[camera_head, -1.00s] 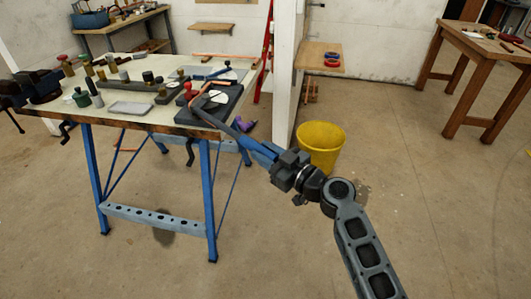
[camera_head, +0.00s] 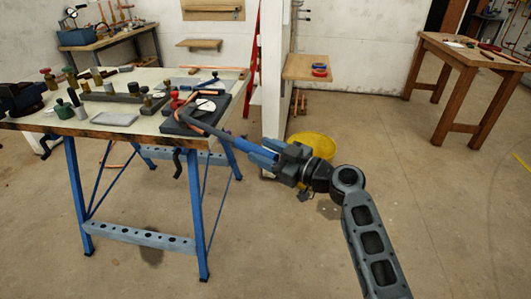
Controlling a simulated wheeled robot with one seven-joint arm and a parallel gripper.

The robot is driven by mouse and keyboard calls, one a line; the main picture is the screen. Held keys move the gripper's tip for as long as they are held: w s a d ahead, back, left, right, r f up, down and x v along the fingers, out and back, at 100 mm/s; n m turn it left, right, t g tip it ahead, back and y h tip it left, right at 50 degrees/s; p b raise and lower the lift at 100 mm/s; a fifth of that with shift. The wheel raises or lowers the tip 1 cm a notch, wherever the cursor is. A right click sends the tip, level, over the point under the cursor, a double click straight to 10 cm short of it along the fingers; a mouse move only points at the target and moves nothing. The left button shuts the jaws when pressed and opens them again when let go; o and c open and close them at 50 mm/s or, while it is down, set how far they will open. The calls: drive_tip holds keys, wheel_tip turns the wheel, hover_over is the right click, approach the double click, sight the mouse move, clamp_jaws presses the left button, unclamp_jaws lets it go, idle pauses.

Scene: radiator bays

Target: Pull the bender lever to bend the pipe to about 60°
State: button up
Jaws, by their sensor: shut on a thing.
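The pipe bender (camera_head: 200,112) sits on a dark base at the right corner of the workbench, with a white round dial on it. Its grey lever (camera_head: 215,130) reaches out past the bench edge toward the lower right and ends in a blue handle (camera_head: 243,146). My gripper (camera_head: 272,155) is shut on the blue handle, off the bench's right side. A copper-coloured pipe (camera_head: 196,125) shows at the bender; its bend angle is too small to read.
The workbench (camera_head: 150,82) on blue legs carries a grey tray (camera_head: 115,119), a vise (camera_head: 20,98) and several fittings. A yellow bucket (camera_head: 318,142) stands behind my gripper. A white post (camera_head: 272,70) rises behind. The floor right of my arm is clear.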

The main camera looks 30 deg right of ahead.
drive_tip(key=shift+o, duration=1.3)
drive_tip(key=shift+d, duration=0.35)
drive_tip(key=shift+s+f, duration=0.1)
